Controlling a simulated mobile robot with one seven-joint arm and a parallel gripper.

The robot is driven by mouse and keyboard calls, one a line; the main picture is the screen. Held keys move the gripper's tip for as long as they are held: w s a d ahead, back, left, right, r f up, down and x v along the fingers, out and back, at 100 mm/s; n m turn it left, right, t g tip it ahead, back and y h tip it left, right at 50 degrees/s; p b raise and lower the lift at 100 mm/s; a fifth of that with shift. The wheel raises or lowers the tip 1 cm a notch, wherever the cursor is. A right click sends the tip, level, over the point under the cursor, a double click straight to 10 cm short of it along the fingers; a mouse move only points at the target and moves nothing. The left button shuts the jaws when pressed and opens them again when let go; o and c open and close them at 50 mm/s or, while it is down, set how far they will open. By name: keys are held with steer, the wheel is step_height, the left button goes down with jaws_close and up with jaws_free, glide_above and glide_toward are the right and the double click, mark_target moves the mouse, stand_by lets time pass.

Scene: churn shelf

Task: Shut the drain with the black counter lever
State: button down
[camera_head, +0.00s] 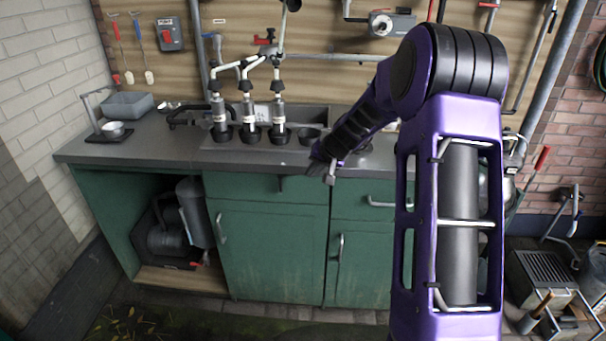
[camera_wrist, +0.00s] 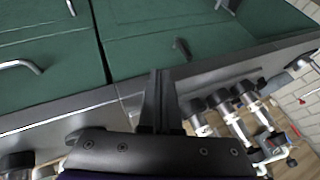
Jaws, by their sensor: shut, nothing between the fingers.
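A small black lever (camera_head: 281,183) hangs under the front edge of the grey counter (camera_head: 175,157), against the green cabinet front. It also shows in the wrist view as a short dark lever (camera_wrist: 181,48), a little beyond and to the right of my fingertips. My gripper (camera_head: 328,177) is at the counter's front edge, to the right of the lever in the head view. In the wrist view my gripper (camera_wrist: 160,75) has its fingers together, empty and apart from the lever. The drain itself cannot be made out.
Several upright black-and-white cylinders (camera_head: 249,118) with piping stand on the counter behind the lever. A grey tub (camera_head: 128,105) stands at the far left. Metal handles (camera_head: 382,203) stick out from the green doors. My arm hides part of the counter's right side.

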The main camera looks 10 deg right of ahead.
mark_target(281, 183)
steer(key=x, duration=0.9)
steer(key=shift+f, duration=0.1)
steer(key=shift+w+a+r, duration=0.2)
steer(key=shift+w+a, duration=0.05)
steer(key=shift+a, duration=0.35)
steer(key=shift+w+a+r, duration=0.15)
steer(key=shift+w+a, duration=0.1)
steer(key=shift+a, duration=0.35)
steer(key=shift+w+a, duration=0.35)
steer(key=shift+a, duration=0.15)
steer(key=shift+a+r+p, duration=0.2)
steer(key=shift+p, duration=0.55)
steer(key=shift+f+h, duration=0.1)
steer(key=shift+h, duration=0.2)
